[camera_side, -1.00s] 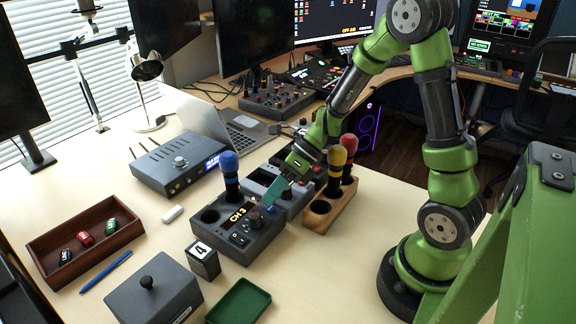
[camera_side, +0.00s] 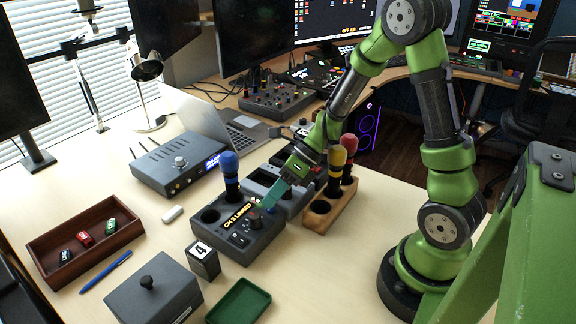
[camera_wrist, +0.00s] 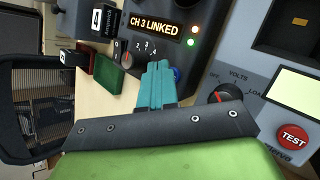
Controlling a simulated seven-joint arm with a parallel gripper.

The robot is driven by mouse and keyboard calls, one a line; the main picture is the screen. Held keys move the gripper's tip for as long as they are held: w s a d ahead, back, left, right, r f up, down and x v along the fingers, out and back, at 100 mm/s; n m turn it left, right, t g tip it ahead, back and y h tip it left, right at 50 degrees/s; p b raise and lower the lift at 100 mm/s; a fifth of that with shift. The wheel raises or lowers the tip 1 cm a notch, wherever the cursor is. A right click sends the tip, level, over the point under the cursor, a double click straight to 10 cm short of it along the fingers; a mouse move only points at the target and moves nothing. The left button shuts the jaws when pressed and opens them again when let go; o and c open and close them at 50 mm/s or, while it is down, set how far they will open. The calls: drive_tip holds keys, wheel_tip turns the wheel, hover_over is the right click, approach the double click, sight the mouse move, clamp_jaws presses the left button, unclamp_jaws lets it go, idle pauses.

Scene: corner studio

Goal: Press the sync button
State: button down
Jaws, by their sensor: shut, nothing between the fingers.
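The dark grey dock (camera_side: 236,252) stands on the table with a blue-topped microphone (camera_side: 230,172) in one of its round wells. Its amber display (camera_wrist: 155,26) reads "CH 3 LINKED" in the wrist view. My gripper (camera_side: 268,204) has its teal fingers shut together and empty, tips down at the dock's right part. In the wrist view my gripper (camera_wrist: 156,66) has its tips right beside a blue button (camera_wrist: 177,74), partly hidden by them. I cannot tell whether they touch it. The dock's channel dial (camera_wrist: 126,59) and small indicator lights (camera_wrist: 193,37) lie nearby.
A grey tester (camera_side: 290,199) with a red TEST button (camera_wrist: 292,137) adjoins the dock. A wooden holder (camera_side: 332,212) with yellow and red microphones stands right. A numbered block (camera_side: 203,262), lidded grey box (camera_side: 153,296) and green tray (camera_side: 239,303) stand in front.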

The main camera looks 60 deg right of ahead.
drive_tip(key=shift+r, duration=0.45)
wheel_tip(320, 180, up, 6)
idle(0.6)
idle(0.5)
